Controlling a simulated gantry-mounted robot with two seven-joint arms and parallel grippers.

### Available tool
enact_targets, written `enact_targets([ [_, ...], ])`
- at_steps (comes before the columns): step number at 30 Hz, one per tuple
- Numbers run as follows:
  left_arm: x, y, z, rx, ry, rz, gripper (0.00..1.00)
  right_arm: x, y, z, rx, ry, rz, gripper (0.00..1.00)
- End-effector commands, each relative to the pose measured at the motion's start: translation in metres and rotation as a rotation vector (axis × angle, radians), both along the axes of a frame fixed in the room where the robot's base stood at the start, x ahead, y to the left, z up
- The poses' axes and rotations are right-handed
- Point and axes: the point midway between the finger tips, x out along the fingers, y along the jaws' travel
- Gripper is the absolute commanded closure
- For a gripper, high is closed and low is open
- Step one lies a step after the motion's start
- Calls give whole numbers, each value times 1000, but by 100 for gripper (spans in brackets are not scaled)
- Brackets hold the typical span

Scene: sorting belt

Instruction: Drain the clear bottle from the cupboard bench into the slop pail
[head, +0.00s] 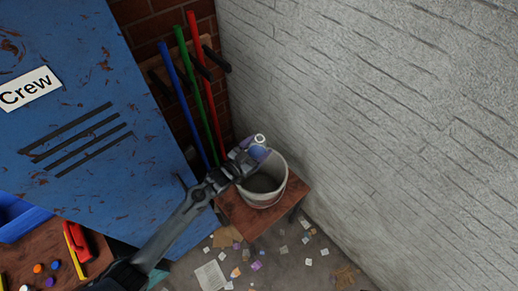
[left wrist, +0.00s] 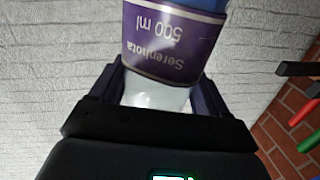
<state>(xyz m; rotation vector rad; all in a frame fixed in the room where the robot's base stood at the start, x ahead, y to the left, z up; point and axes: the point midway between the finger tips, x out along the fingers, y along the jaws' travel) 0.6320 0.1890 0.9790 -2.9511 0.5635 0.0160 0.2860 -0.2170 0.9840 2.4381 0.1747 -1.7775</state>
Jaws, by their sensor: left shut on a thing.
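My left gripper (head: 245,158) is shut on the clear bottle (head: 259,141) at the far side of the slop pail. In the left wrist view the bottle (left wrist: 165,96) sits between the two fingers, with a purple label reading "Serenhota 500 ml" upside down and blue above it. The white slop pail (head: 282,185) stands on a small brown stand, its inside dark grey. The bottle overlaps the pail's back rim in the head view; its exact tilt and any flow from its mouth cannot be made out. My right gripper is not in view.
A blue rusty locker door (head: 90,140) marked "Crew" stands at left. Blue, green and red poles (head: 205,90) lean in a rack behind the pail. A grey wall (head: 390,120) runs close on the right. Litter (head: 210,275) covers the floor; a bench (head: 50,250) is lower left.

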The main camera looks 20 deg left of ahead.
Motion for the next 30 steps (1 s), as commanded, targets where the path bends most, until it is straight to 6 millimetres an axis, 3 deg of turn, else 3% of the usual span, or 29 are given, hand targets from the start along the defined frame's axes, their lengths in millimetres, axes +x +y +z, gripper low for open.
enact_targets([
  [7,4,26,4,302,-41,1,89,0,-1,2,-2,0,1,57],
  [17,7,56,-26,753,-93,1,89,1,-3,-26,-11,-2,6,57],
  [26,9,70,-61,1085,-134,2,89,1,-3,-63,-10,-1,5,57],
  [30,9,71,-75,1220,-149,0,89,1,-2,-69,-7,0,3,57],
])
